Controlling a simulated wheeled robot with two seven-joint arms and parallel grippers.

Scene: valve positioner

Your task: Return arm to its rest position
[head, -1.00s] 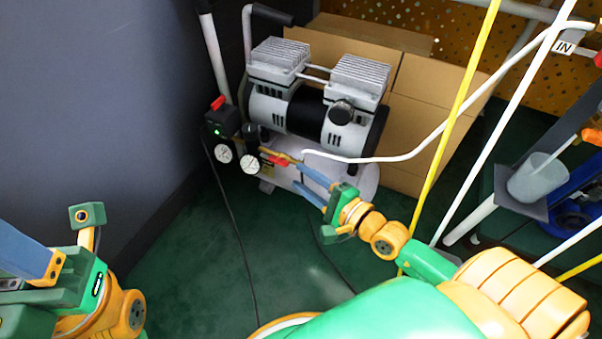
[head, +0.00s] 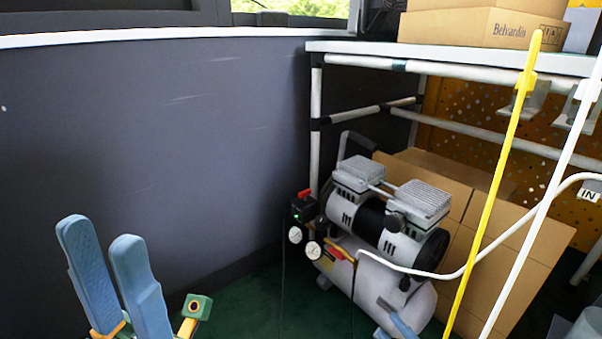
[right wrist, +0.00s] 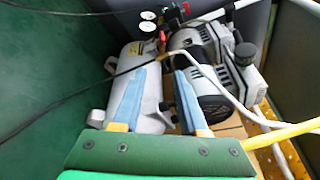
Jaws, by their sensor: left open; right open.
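My left gripper (head: 101,238) shows at the lower left of the head view. Its two blue fingers point up, apart, with nothing between them. My right gripper (head: 391,312) shows only by its blue fingers at the bottom edge of the head view, in front of the white tank of the air compressor (head: 390,215). In the right wrist view my right gripper (right wrist: 167,72) is open and empty, its fingers pointing at the compressor (right wrist: 205,65). I cannot tell whether they touch the tank. The rest of the right arm is out of the head view.
A grey wall (head: 160,140) stands on the left. A white-topped bench (head: 370,50) with a cardboard box (head: 480,27) is at the back right. A yellow pole (head: 495,190) and a white hose (head: 440,272) cross the right side. Dark cables run over the green floor (right wrist: 40,60).

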